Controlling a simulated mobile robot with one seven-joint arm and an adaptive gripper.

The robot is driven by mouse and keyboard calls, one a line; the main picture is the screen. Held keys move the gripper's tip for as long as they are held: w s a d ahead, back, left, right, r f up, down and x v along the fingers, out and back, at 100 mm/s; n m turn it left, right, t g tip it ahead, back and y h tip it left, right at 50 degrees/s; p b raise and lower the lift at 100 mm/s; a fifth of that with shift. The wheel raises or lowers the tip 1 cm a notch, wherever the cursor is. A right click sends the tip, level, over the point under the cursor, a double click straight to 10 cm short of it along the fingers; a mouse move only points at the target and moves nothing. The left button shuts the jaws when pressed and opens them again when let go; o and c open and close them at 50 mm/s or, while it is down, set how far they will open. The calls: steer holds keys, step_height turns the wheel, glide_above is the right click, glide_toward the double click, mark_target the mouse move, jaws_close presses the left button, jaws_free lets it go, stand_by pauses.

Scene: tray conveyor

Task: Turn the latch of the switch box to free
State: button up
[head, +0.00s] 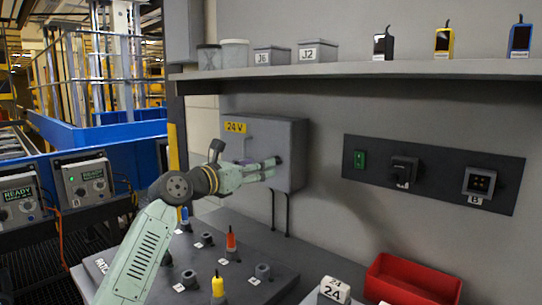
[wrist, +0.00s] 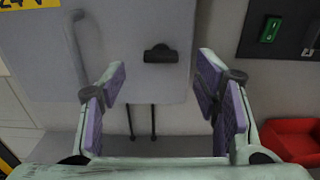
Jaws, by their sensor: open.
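The switch box (head: 285,137) is a grey box on the wall with a yellow 24 V label (head: 235,127). Its latch (wrist: 160,54) is a small black bar-shaped knob on the door, lying level in the wrist view. My gripper (head: 272,166) is in front of the box, its fingertips close to the latch in the head view. In the wrist view my gripper (wrist: 159,82) is open and empty, its purple-padded fingers apart to the left and right of and below the latch. I see no contact with the latch. In the head view the fingers largely hide it.
A wall panel (head: 430,172) with a green switch, a black knob and a socket is to the right. A shelf (head: 350,69) with containers runs above. Below are a bench (head: 225,232) with coloured pegs and a red bin (head: 410,282). Two cables (wrist: 141,118) hang under the box.

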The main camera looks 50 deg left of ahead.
mark_target(278, 160)
steer(key=w, duration=0.1)
steer(key=w+p, duration=0.1)
steer(key=w, duration=0.2)
steer(key=shift+w+a, duration=0.25)
steer(key=shift+w, duration=0.15)
steer(key=c, duration=1.1)
steer(key=shift+c, duration=0.2)
